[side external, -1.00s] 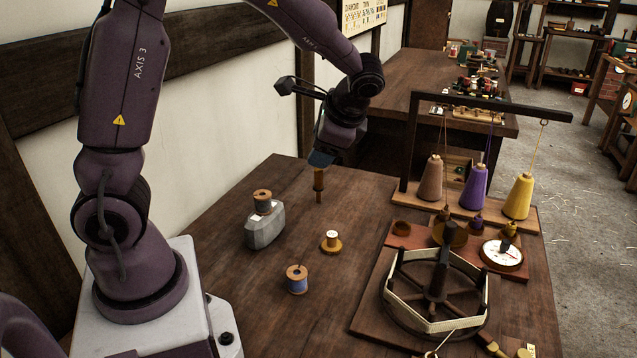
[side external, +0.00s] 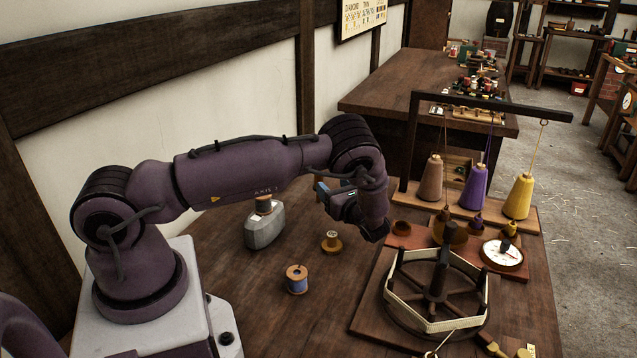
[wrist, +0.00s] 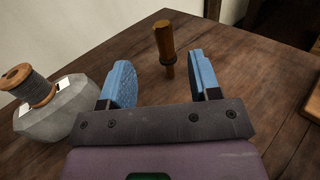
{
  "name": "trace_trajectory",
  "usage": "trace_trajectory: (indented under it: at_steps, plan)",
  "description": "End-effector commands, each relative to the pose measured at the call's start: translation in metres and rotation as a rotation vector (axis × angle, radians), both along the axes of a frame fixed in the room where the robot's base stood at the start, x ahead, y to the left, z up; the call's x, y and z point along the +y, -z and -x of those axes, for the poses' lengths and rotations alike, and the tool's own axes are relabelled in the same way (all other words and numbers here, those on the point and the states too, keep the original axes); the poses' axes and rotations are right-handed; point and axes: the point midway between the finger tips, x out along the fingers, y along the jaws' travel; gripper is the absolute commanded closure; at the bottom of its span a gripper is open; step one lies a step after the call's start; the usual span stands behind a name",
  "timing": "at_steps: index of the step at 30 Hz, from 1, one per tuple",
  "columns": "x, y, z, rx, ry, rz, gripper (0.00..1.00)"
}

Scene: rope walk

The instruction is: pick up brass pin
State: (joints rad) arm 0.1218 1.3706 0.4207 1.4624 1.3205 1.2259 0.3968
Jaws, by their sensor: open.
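The brass pin (wrist: 163,42) is a slim brown-gold upright peg with a dark collar. In the wrist view it stands on the table, and its lower part shows between the blue fingertips of my gripper (wrist: 160,62). The jaws are open and empty. The pin's top leans slightly left in that view, and I cannot tell how far past the fingertips it stands. In the side view my gripper (side external: 322,188) is low over the table, to the right of the grey block, and the pin is hidden behind my wrist.
A grey block (side external: 263,228) with a spool (side external: 264,204) on top stands left of my gripper. A wooden winding wheel (side external: 400,308) lies at the right.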

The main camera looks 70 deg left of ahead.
Motion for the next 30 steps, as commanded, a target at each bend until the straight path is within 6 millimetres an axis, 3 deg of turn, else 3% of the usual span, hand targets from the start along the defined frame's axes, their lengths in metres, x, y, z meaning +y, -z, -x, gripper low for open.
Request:
trace_trajectory:
  at_steps: [6,14,21,30]
  plan:
    - [0.042,0.0,0.004,-0.001,-0.005,0.001,0.43]
    - [0.063,0.0,0.005,-0.002,-0.004,0.003,0.43]
    - [0.098,0.0,0.005,-0.002,-0.005,0.003,0.43]
    - [0.11,0.0,0.005,-0.001,-0.002,0.003,0.43]
